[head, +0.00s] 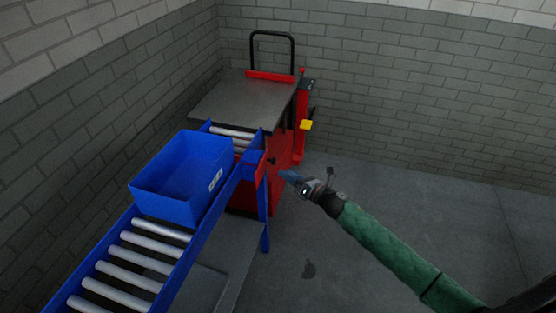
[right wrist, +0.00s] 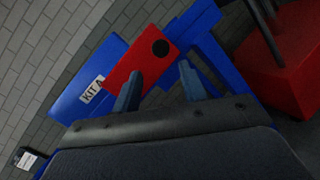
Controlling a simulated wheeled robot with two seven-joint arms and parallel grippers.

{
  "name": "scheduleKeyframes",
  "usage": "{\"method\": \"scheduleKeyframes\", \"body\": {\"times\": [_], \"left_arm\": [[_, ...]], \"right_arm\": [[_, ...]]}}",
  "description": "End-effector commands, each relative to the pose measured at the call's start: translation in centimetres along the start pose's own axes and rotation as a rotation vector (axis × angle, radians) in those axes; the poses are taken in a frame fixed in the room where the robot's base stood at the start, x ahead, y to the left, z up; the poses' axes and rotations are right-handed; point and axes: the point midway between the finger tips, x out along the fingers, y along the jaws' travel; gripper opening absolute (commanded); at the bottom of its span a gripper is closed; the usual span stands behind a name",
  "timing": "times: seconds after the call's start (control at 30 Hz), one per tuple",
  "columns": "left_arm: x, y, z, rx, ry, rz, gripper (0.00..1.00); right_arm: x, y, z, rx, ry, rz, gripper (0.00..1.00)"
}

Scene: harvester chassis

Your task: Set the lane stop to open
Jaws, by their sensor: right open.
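The lane stop appears as a red plate (head: 261,170) with a black knob (head: 271,160), on the side of the blue roller lane (head: 206,223) near its far end. In the right wrist view the red plate (right wrist: 122,66) lies tilted, its round black knob (right wrist: 161,47) facing me. My right gripper (head: 288,176) is open and empty, just right of the plate. Its two fingertips (right wrist: 160,82) point at the plate; the left one overlaps its lower edge in the picture, and I cannot tell if they touch. My left gripper is not in view.
A blue bin (head: 182,203) labelled KIT A stands on the rollers before the stop. Beyond the lane is a red cart (head: 284,167) with a grey top (head: 240,103) and black handle. Brick walls stand left and behind. The floor at right is clear.

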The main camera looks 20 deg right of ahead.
Motion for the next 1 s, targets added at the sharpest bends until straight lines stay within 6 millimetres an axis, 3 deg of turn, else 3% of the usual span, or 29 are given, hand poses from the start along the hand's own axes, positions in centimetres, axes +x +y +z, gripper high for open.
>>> {"method": "scheduleKeyframes", "body": {"times": [0.1, 0.33, 0.6, 1.0], "left_arm": [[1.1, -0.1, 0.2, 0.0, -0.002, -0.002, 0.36], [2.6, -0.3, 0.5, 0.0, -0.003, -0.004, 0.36], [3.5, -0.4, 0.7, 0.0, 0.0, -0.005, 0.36], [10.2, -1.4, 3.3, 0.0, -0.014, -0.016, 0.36]], "right_arm": [[0.3, -1.1, 2.0, -0.24, 0.082, 0.132, 0.43], [-0.4, -2.5, 3.7, -0.514, 0.185, 0.305, 0.43], [-0.1, -2.6, 3.9, -0.568, 0.206, 0.345, 0.43], [3.5, -1.5, 2.8, -0.566, 0.205, 0.344, 0.43]]}}
